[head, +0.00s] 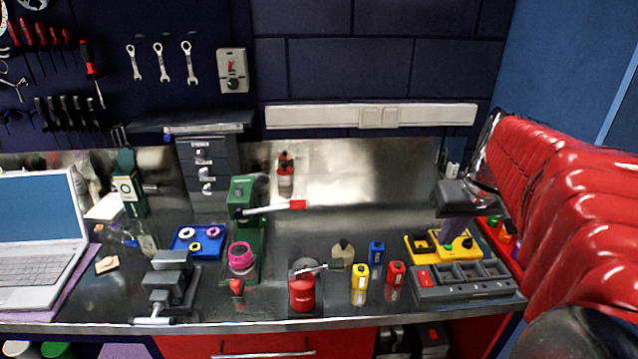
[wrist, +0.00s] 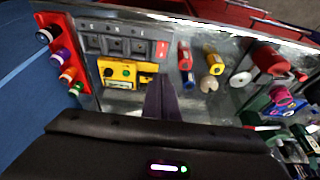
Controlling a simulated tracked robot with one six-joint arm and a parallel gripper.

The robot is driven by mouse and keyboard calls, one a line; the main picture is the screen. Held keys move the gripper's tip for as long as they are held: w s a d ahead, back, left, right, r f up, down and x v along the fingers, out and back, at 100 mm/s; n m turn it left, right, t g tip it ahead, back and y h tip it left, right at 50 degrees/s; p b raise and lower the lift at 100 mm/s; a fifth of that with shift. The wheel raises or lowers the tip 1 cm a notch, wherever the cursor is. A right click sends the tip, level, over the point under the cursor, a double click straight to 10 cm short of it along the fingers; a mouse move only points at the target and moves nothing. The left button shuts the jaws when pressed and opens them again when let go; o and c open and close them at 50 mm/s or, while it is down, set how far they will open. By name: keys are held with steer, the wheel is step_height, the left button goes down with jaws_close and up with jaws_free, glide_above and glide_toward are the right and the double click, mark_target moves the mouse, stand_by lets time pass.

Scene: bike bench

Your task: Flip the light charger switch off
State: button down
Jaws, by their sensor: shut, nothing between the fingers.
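The light charger appears to be the grey unit (head: 465,292) with several empty bays, at the front right of the bench; it also shows at the top of the wrist view (wrist: 118,30). Its red switch (head: 424,278) is at its left end, and at its right end in the wrist view (wrist: 161,49). I cannot tell which way the switch is tipped. My gripper (head: 453,238) is shut and empty, pointing down above the yellow box behind the charger. In the wrist view its fingertips (wrist: 161,80) show below the switch, apart from it.
The yellow box (head: 420,247) with a green button and black knob sits directly behind the charger. A red bin (head: 507,262) of bottles stands to the right. Yellow (head: 360,284), red (head: 395,280) and blue (head: 376,253) cylinders stand left of the charger, near a red canister (head: 302,290).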

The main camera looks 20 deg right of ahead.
mark_target(423, 273)
stand_by(0.3)
steer(key=x, duration=1.4)
steer(key=shift+s, duration=0.35)
steer(key=shift+a, duration=0.1)
